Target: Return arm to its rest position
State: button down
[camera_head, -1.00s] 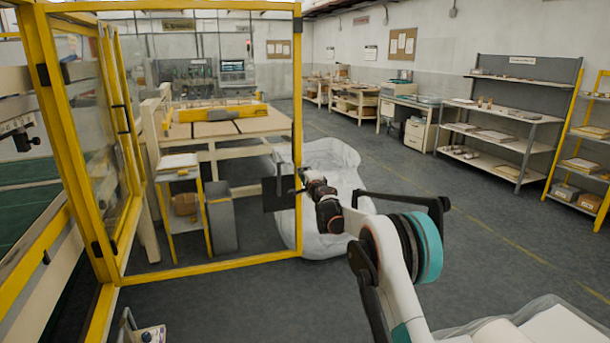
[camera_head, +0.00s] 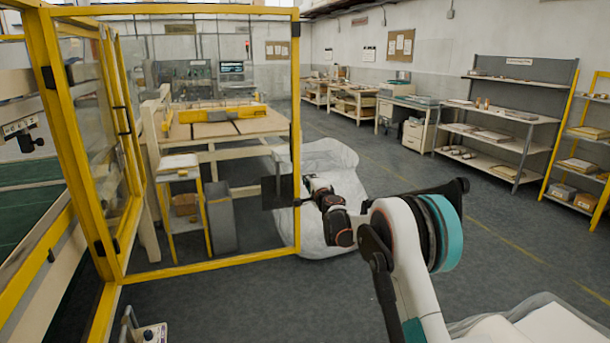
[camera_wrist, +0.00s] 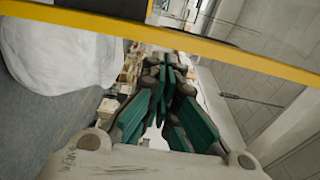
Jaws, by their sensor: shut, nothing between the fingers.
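My arm reaches forward and left from the lower right in the head view. My gripper (camera_wrist: 168,62) shows in the wrist view with its teal-padded fingers drawn together and nothing between them. In the head view my gripper is small and dark, beside the yellow frame post (camera_head: 297,120), and its fingertips are hard to make out. The wrist view shows a yellow bar (camera_wrist: 215,48) across the top, beyond the fingers. I cannot tell the exact gap between gripper and post.
A large white wrapped bag (camera_head: 335,160) stands on the floor behind my gripper; it shows left in the wrist view (camera_wrist: 60,55). A dark square plate (camera_head: 277,193) is at the post. Shelves (camera_head: 500,135) stand right. The grey floor (camera_head: 480,225) between is clear.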

jog(key=s+a+r+n+g+y+p, duration=0.1)
jog(key=s+r+n+g, duration=0.35)
jog(key=s, duration=1.15)
jog(key=s+r+n+g+y, duration=0.1)
jog(key=s+r+n, duration=0.5)
jog(key=s+r, duration=0.7)
jog(key=s+d+f+n+g+h, duration=0.1)
jog(key=s+f, duration=0.4)
jog(key=s, duration=0.8)
jog(key=s+d+f+n+g+h, duration=0.2)
jog(key=s+d+f, duration=0.3)
jog(key=s, duration=0.8)
jog(key=s+d+f+n+g+h, duration=0.2)
jog(key=s+d+f, duration=0.2)
jog(key=s, duration=0.9)
notch_tip(320, 180, down, 2)
jog(key=shift+s+d+h, duration=0.3)
jog(key=shift+h, duration=0.1)
